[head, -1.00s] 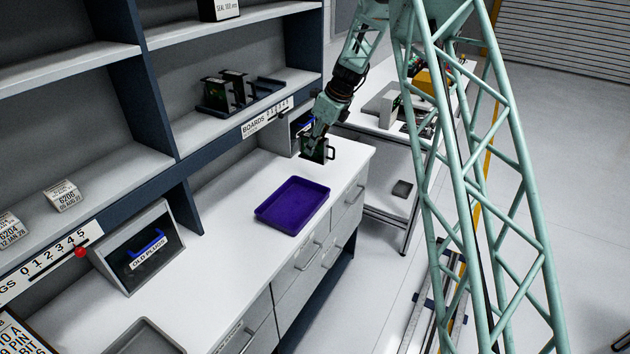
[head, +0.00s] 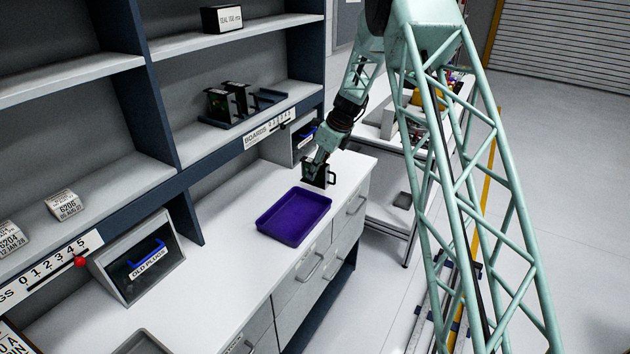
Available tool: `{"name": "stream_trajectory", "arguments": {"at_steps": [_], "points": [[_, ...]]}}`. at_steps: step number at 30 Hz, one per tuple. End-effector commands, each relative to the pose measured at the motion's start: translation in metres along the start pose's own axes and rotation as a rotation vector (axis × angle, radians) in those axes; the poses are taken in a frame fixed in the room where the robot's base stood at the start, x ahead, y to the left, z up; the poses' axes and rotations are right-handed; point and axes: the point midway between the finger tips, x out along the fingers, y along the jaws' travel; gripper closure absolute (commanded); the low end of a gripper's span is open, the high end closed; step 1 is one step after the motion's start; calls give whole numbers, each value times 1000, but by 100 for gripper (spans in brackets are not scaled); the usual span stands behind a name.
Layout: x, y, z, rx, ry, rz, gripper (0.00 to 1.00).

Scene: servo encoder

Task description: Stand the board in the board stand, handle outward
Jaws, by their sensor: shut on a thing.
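The board (head: 317,178) is a small dark plate with a black loop handle (head: 331,178) on its right side. My gripper (head: 314,171) is shut on it, above the far right end of the white counter. The gap between board and counter is too small to tell. The board stand (head: 241,112) is a black slotted rack on the middle shelf above the "BOARDS" label. Two similar boards (head: 219,104) stand in its left part with their handles facing the front. The right part of the stand looks empty.
A purple tray (head: 294,216) lies empty on the counter (head: 230,265). An open bin with a blue handle (head: 304,136) stands behind my gripper. The "OLD PLUGS" bin (head: 148,262) is at left. Shelf uprights and the upper shelf (head: 235,38) border the stand.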

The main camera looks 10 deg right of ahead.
Motion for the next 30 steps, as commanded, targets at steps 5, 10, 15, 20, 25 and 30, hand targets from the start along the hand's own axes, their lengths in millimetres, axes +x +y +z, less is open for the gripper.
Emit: {"name": "stream_trajectory", "arguments": {"at_steps": [5, 10, 15, 20, 25, 30], "points": [[0, 0, 0, 0, -1, -1, 94], [1, 0, 0, 0, 0, 0, 94], [13, 0, -6, 0, 0, 0, 94], [28, 0, -12, 0, 1, 1, 94], [34, 0, -14, 0, -1, -1, 94], [34, 0, -14, 0, -1, -1, 94]]}}
